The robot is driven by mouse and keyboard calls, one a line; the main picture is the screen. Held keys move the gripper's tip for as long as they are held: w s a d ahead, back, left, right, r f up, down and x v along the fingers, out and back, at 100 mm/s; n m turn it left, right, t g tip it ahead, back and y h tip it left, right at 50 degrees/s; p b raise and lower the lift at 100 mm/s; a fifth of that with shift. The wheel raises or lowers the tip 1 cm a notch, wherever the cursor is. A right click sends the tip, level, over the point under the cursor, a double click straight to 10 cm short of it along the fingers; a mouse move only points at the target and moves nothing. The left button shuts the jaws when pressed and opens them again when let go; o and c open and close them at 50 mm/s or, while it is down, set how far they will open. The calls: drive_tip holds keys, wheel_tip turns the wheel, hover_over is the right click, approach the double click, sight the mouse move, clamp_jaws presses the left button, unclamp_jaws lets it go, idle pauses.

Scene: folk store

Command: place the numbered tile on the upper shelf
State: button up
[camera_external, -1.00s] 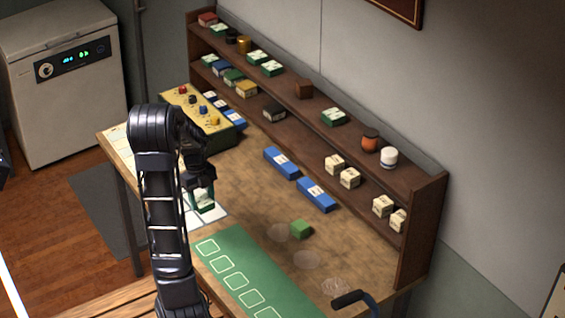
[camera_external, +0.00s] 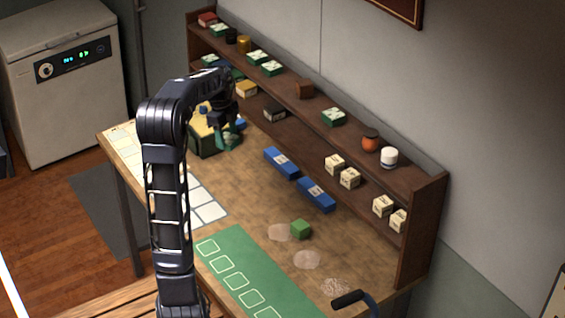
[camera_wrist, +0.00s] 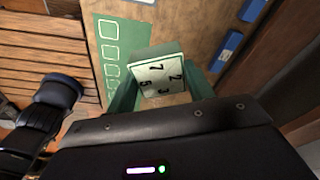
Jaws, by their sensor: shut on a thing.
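The numbered tile (camera_wrist: 158,78), a white-and-green block with dark digits such as 7, 2, 5 and 3, sits between the green fingers of my gripper (camera_wrist: 162,86) in the wrist view. In the external view my gripper (camera_external: 228,138) is shut and hangs above the back left of the table, in front of the shelf unit; the tile is hard to make out there. The upper shelf (camera_external: 318,104) is the brown top board along the wall, higher than my gripper. It bears several green-and-white tiles like mine (camera_external: 333,117), with bare stretches between things.
The upper shelf also bears a brown box (camera_external: 304,89), an orange pot (camera_external: 371,140) and a white jar (camera_external: 389,157). A yellow-topped box (camera_external: 205,140) is partly hidden behind my arm.

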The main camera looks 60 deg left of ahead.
drive_tip(key=w+r+n, duration=0.6)
drive_tip(key=w+r, duration=0.8)
drive_tip(key=w, duration=0.3)
wheel_tip(320, 180, up, 13)
drive_tip(key=n+t+y, duration=0.1)
drive_tip(key=n+y, duration=0.1)
drive_tip(key=n, duration=0.5)
hover_over(318, 107)
drive_tip(key=f, duration=2)
drive_tip(key=shift+s, duration=0.4)
drive_tip(key=shift+f, duration=0.15)
drive_tip(key=o, duration=0.8)
